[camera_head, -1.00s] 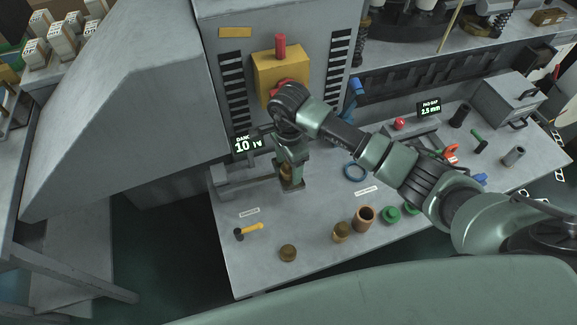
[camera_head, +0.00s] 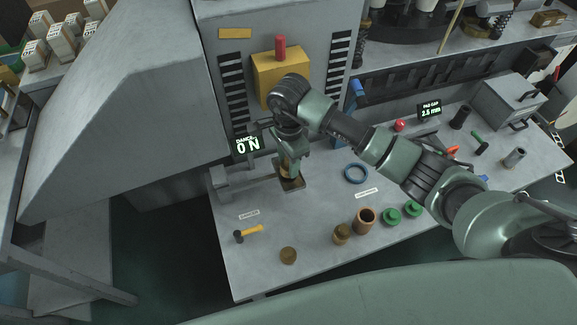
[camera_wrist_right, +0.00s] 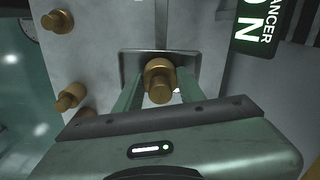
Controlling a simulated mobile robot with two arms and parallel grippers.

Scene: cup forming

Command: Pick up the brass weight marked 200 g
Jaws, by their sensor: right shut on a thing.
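My right gripper (camera_head: 290,167) is shut on a brass weight (camera_wrist_right: 159,82), with one finger on each side of it in the right wrist view. The weight is over the small square pan (camera_head: 292,185) in front of the machine; a gap beneath it is hard to make out. Two other brass pieces, a low one (camera_head: 288,256) and a taller one (camera_head: 341,234), stand near the table's front edge. No 200 g marking is legible. My left gripper is not in view.
The display (camera_head: 247,146) beside the pan reads 0 N. The table's front left is mostly clear.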

